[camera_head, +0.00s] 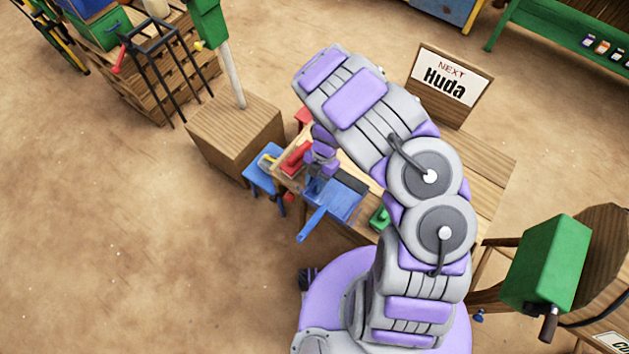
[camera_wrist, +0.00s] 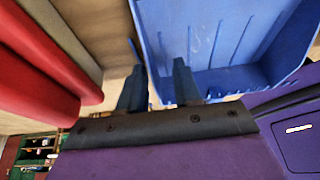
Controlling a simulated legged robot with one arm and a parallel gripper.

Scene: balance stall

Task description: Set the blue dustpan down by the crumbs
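The blue dustpan (camera_head: 340,203) is at the near left part of the wooden table, its handle pointing to the lower left past the table edge. My gripper (camera_head: 318,184) is at the pan's upper left corner. In the wrist view my gripper's two dark fingers (camera_wrist: 158,80) stand apart, with a side wall of the blue dustpan (camera_wrist: 225,45) between them. I cannot tell whether they press on that wall, or whether the pan rests on the table. I cannot make out any crumbs; my arm hides much of the tabletop.
A red object (camera_head: 295,158) lies close to the left of my gripper; a red shape (camera_wrist: 50,70) also shows in the wrist view. A blue stool (camera_head: 262,172) and a wooden box (camera_head: 235,135) stand to the left. A sign (camera_head: 447,83) stands behind. The left floor is clear.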

